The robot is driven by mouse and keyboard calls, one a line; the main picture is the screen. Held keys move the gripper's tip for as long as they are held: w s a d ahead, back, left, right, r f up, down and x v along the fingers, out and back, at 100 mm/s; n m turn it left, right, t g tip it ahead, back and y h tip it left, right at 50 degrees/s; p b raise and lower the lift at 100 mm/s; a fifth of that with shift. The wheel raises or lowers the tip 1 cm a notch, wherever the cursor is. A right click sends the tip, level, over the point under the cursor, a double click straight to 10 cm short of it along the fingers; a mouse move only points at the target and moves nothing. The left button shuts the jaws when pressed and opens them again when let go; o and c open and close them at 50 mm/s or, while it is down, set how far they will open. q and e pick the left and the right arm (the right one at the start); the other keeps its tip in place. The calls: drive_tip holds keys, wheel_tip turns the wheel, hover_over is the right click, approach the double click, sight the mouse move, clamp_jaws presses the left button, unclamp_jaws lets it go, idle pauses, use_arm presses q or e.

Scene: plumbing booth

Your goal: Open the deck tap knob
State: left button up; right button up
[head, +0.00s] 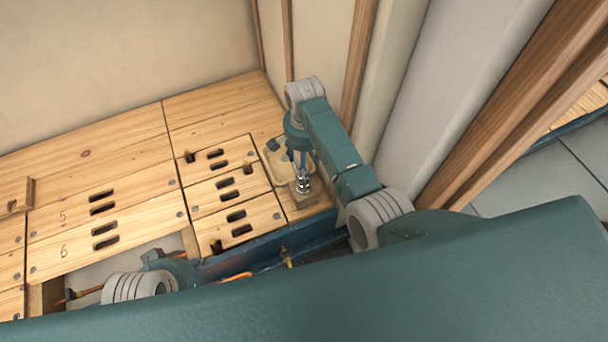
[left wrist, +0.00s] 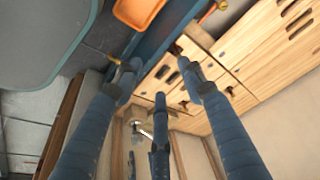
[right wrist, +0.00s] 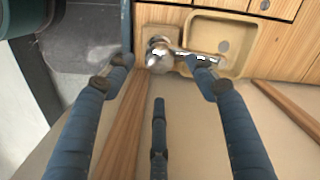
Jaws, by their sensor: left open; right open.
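The chrome deck tap (head: 303,185) stands on a small block at the deck's right corner in the head view. In the right wrist view its round chrome knob (right wrist: 158,55) is close, with the spout reaching right over a beige basin (right wrist: 228,30). My right gripper (right wrist: 158,62) is open above the tap, a fingertip on each side of the knob; contact cannot be told. My left gripper (left wrist: 158,75) is open and empty, farther away; the tap shows small beyond its fingers in the left wrist view (left wrist: 146,129). In the head view the left fingers are hidden.
Wooden deck panels with slots (head: 110,205) fill the left. A blue beam (head: 315,238) runs along the front edge, with a brass fitting (head: 287,258) near it. Walls and a wooden post (head: 360,60) stand close behind the tap.

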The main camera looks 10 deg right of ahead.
drive_tip(key=shift+f, duration=0.85)
wheel_tip(320, 180, down, 4)
drive_tip(key=shift+f+b, duration=0.1)
drive_tip(key=shift+b, duration=1)
use_arm(q)
drive_tip(key=shift+w+d+r+t, duration=0.1)
drive_tip(key=shift+w+r+t, duration=0.1)
drive_tip(key=shift+r+t, duration=0.3)
use_arm(e)
drive_tip(key=shift+f, duration=0.55)
drive_tip(key=shift+c, duration=0.3)
drive_tip(key=shift+w+d, duration=0.1)
drive_tip(key=c, duration=1.1)
